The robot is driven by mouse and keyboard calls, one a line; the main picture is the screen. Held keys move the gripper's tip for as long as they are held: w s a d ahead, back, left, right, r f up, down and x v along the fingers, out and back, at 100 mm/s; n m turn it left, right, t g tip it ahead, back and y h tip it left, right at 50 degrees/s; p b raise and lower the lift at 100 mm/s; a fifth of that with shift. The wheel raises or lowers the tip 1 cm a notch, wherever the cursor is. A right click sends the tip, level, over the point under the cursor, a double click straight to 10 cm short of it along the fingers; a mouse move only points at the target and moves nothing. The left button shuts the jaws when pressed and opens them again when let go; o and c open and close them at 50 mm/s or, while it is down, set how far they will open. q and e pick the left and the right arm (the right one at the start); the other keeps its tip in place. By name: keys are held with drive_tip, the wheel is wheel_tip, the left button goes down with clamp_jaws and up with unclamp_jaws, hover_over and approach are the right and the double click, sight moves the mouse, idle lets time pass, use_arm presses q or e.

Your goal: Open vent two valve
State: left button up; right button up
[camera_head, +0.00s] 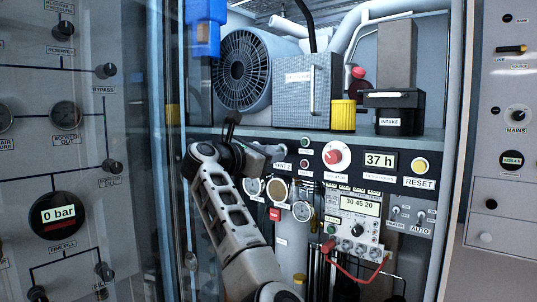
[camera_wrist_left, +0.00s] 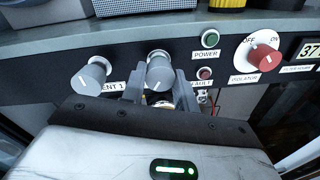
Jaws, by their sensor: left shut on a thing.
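The vent two valve is a grey knob (camera_wrist_left: 159,68) with a white pointer line on the black panel strip, in the middle of the left wrist view. My left gripper (camera_wrist_left: 158,82) has one finger on each side of this knob and is shut on it. A similar grey knob, the vent 1 valve (camera_wrist_left: 90,75), sits to the left, outside the fingers. My right gripper is not in view.
A red isolator knob (camera_head: 336,156), a 37 h display (camera_head: 380,162) and a reset button (camera_head: 420,165) lie to the right. Small gauges (camera_head: 278,189) sit just below the gripper. A shelf with a fan (camera_head: 241,70) and a grey box (camera_head: 307,90) is above.

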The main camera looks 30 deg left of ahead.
use_arm(q)
drive_tip(key=shift+n, duration=1.2)
drive_tip(key=o, duration=1)
drive_tip(key=shift+c, duration=0.2)
drive_tip(key=shift+s, duration=0.1)
drive_tip(key=s+a+b, duration=0.2)
drive_tip(key=s+b, duration=0.2)
drive_tip(key=s, duration=1.1)
drive_tip(key=shift+s+r, duration=0.15)
drive_tip(key=shift+s, duration=0.2)
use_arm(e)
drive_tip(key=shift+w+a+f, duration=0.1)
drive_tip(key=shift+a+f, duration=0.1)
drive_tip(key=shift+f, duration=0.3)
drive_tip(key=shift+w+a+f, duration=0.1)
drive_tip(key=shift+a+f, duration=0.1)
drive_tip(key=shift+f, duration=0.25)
